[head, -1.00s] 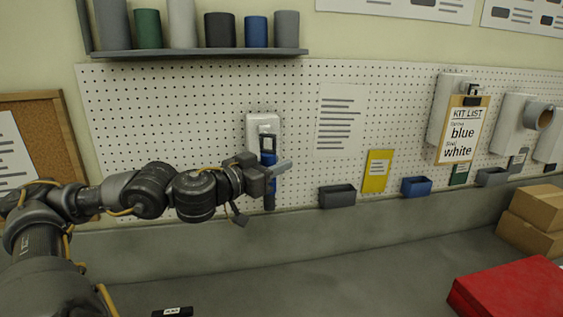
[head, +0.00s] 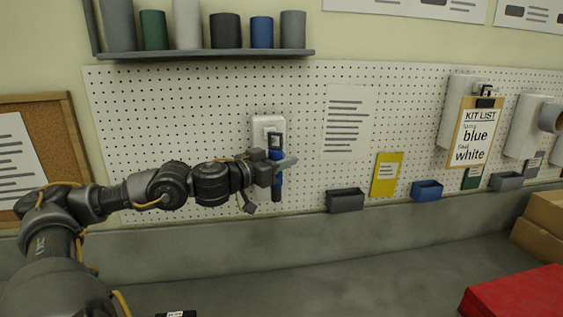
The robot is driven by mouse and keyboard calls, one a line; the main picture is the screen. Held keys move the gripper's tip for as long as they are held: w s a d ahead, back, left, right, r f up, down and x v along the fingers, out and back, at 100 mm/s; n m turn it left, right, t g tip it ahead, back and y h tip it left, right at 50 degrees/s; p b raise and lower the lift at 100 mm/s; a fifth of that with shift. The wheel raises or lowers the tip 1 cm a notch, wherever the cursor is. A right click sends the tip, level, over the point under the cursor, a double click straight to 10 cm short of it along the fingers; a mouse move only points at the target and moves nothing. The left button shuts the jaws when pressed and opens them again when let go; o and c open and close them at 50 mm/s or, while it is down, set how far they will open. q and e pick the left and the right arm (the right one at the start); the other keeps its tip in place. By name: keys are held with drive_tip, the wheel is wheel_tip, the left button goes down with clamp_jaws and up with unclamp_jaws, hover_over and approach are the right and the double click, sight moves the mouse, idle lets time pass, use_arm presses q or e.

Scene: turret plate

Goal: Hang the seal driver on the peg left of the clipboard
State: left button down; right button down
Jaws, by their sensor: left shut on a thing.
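The seal driver (head: 277,187), a slim upright tool with a blue and dark body and a dark top end, is in front of the pegboard at centre left. My left gripper (head: 279,170) is shut on it and covers its middle. A white plate (head: 267,122) on the pegboard is just behind and above the driver; the driver's top end overlaps its lower part. The peg itself is hard to make out there, and I cannot tell whether the driver's top is around it. The clipboard (head: 474,137), reading KIT LIST, blue and white, hangs farther right. My right gripper is out of view.
A shelf (head: 205,54) with several cylinders is above. Grey (head: 345,201) and blue (head: 427,191) bins and a yellow card (head: 386,174) are right of the driver. A red box (head: 518,293) lies on the bench at right. The bench middle is clear.

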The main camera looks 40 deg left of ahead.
use_arm(q)
drive_tip(key=shift+a+r, duration=0.1)
drive_tip(key=shift+a, duration=0.25)
drive_tip(key=shift+w+a, duration=0.15)
drive_tip(key=shift+a, duration=0.1)
drive_tip(key=shift+w+a+f+p, duration=0.3)
drive_tip(key=shift+w+a+p, duration=0.05)
drive_tip(key=shift+w+a, duration=0.3)
drive_tip(key=shift+w+a+f+b, duration=0.2)
drive_tip(key=shift+a+f+b, duration=0.05)
drive_tip(key=shift+b, duration=0.25)
drive_tip(key=shift+w+a, duration=0.15)
drive_tip(key=shift+w, duration=0.1)
drive_tip(key=shift+s, duration=0.1)
